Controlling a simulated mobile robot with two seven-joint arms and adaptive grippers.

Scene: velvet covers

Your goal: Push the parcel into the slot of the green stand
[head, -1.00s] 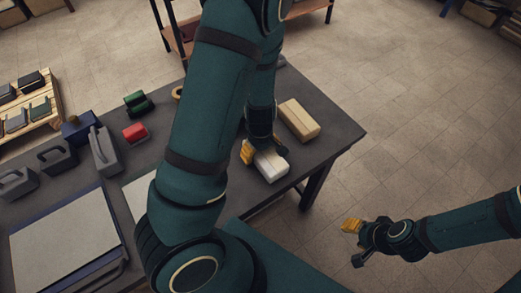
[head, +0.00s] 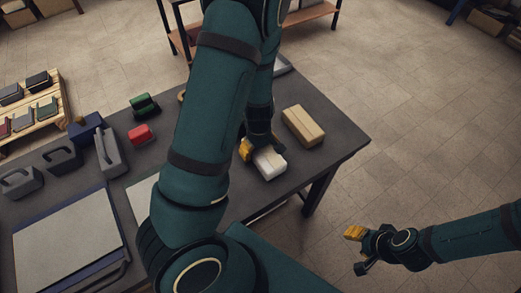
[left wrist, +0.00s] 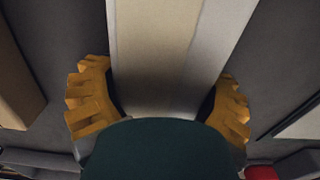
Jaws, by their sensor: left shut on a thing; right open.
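A white block (head: 271,163), perhaps the parcel, lies at or just above the table near its front right edge; I cannot tell whether it touches. My left gripper (head: 261,147) is shut on it from above. In the left wrist view the pale block (left wrist: 170,55) runs between the yellow fingertips (left wrist: 157,103). A tan box (head: 303,126) lies beside it to the right, apart from the gripper; either could be the parcel. A small dark green piece (head: 144,104), perhaps the green stand, is on the table's far left; its slot is not clear. My right gripper (head: 356,251) is open and empty, off the table.
A red block (head: 141,134), a blue box (head: 86,128) and several grey holders stand on the left of the table (head: 334,140). A pale flat panel (head: 66,240) lies front left. A pallet (head: 52,100) with small items is beyond. My left arm hides the table's middle.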

